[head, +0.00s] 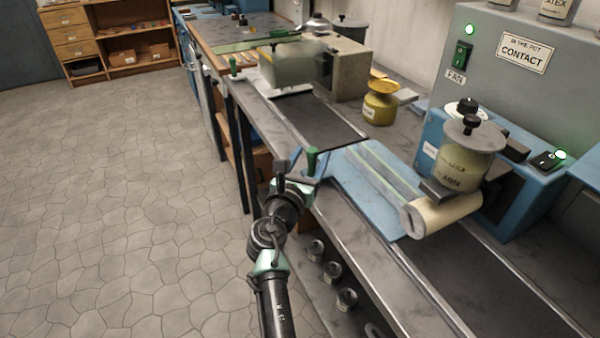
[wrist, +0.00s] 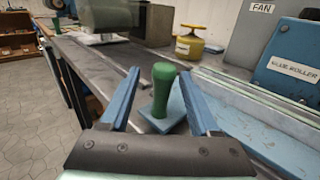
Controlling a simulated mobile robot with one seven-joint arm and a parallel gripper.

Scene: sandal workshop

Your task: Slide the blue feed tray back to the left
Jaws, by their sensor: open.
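The blue feed tray (head: 372,190) is a flat light-blue plate lying on the bench, its right end by the cream roller (head: 440,213). An upright green handle (head: 312,158) stands at its left corner; it also shows in the wrist view (wrist: 162,92), with blue tray surface (wrist: 178,108) around its base. My gripper (head: 309,166) is open at the handle. In the wrist view my gripper's blue fingers (wrist: 160,76) lie on either side of the handle, with gaps visible. Part of the tray is hidden behind my fingers.
A blue glue machine (head: 500,165) with a pot (head: 468,150) stands right of the tray. A dark belt strip (head: 325,122) runs left along the bench, toward a grey press block (head: 290,62). A yellow pot (head: 381,103) stands behind it. The floor at left is clear.

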